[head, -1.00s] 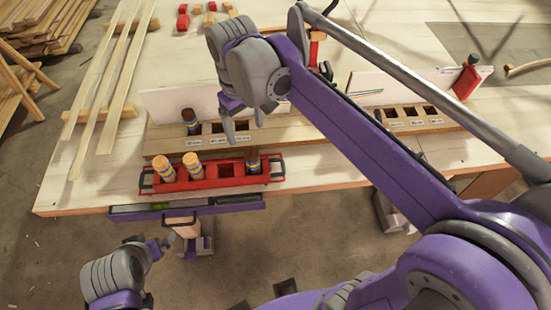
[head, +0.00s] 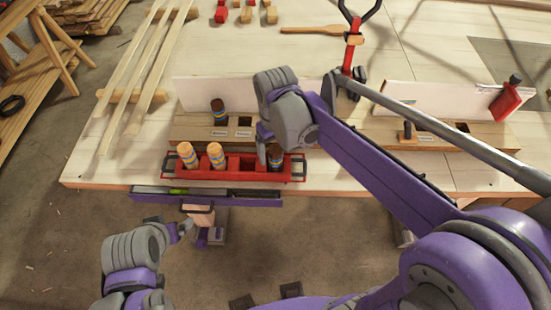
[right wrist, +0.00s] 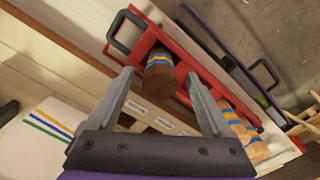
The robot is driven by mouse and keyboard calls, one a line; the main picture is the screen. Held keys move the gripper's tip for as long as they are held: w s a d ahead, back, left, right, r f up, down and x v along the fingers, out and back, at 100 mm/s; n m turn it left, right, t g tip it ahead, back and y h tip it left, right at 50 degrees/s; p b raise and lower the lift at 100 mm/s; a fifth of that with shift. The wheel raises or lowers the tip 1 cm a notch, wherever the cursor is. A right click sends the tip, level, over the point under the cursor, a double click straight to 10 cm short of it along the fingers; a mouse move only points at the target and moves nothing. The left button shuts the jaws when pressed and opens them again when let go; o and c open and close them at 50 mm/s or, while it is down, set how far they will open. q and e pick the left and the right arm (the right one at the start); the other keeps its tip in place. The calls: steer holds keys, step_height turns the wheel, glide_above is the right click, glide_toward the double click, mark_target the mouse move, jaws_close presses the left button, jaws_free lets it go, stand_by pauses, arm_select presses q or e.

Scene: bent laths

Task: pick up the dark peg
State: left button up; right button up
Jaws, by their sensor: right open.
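A dark brown peg (head: 276,156) with blue and yellow bands stands in the right end of the red tray (head: 233,181). My right gripper (head: 267,151) is open above that end of the tray. In the right wrist view the dark peg (right wrist: 160,72) shows between the spread fingers of the right gripper (right wrist: 161,76), and I see no grip on it. A second dark peg (head: 218,112) stands in the wooden rack behind the tray. My left gripper (head: 181,230) is low in front of the table; its finger opening is unclear.
Two light pegs (head: 215,156) stand in the tray's left part. The wooden rack (head: 190,130) has open holes and a white board behind. Long laths (head: 140,75) lie at the left. A red clamp (head: 350,58) stands behind my right arm. A purple-edged ledge (head: 205,196) runs along the front.

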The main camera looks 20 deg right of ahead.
jaws_close()
stand_by(0.4)
